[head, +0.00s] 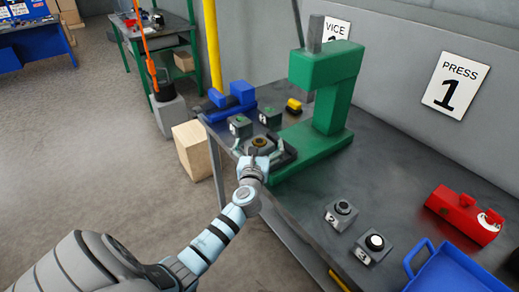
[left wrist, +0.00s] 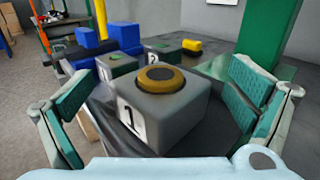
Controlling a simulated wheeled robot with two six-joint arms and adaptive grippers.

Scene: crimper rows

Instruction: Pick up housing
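A gold-brown ring-shaped part with a dark centre (left wrist: 161,78) sits on top of a grey block marked 1 (left wrist: 175,120). I take the ring part for the housing, but cannot be sure. In the head view the ring part (head: 261,141) shows at the table's left end, beside the green press (head: 326,90). My left gripper (head: 261,151) is open, with its fingers spread on either side of the block. In the left wrist view both teal finger pads stand apart from the block, with nothing between them gripped. My right gripper is not in view.
Two grey blocks with green tops (head: 240,126) (head: 270,117), a blue vice-like object (head: 238,97) and a yellow part (head: 294,105) stand behind. Grey blocks marked 2 (head: 341,214) and 3 (head: 373,246), a red box (head: 464,215) and a blue tray (head: 418,266) lie to the right.

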